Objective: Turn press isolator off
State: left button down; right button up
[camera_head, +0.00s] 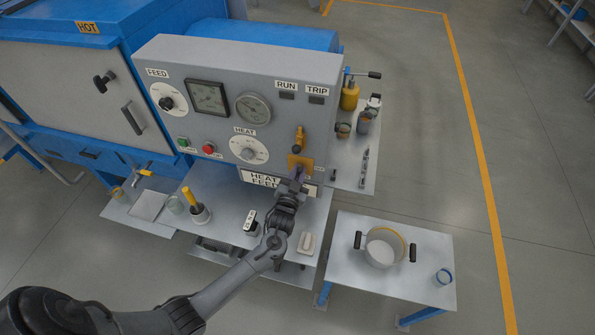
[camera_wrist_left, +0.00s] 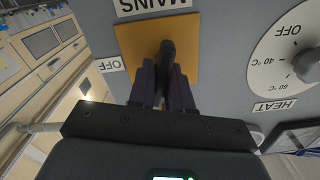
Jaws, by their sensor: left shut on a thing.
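The isolator's orange plate (camera_head: 293,160) is on the lower right of the grey control panel (camera_head: 200,58). It also shows in the left wrist view (camera_wrist_left: 133,45), with a MAINS label (camera_wrist_left: 150,5) and an OFF label (camera_wrist_left: 110,64) at its edges. A dark handle (camera_wrist_left: 167,50) stands out from the plate. My left gripper (camera_head: 299,178) is at the plate, its two fingers (camera_wrist_left: 165,85) shut on the handle from either side. The fingers hide part of the handle. My right gripper is not in view.
The HEAT dial (camera_head: 248,150) sits left of the isolator, with green (camera_head: 183,142) and red (camera_head: 209,148) buttons further left. A pot (camera_head: 384,250) stands on the side table at right. Open floor lies beyond.

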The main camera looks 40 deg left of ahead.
pick_arm(q)
jog(key=m+p, duration=0.1)
jog(key=m, duration=0.2)
jog(key=shift+d+m, duration=0.1)
jog(key=shift+m, duration=0.3)
jog(key=m+p, duration=0.1)
jog(key=m, duration=0.2)
jog(key=shift+w+m, duration=0.1)
jog(key=shift+m, duration=0.2)
jog(key=m+p, duration=0.1)
jog(key=m, duration=0.3)
jog(key=shift+d+f+p, duration=0.1)
jog(key=shift+f+p, duration=0.1)
jog(key=shift+p, duration=0.2)
jog(key=shift+f+m+p, duration=0.1)
jog(key=shift+m+p, duration=0.2)
jog(key=shift+m, duration=1.1)
jog(key=c, duration=1.1)
grip_release()
jog(key=shift+c, duration=0.2)
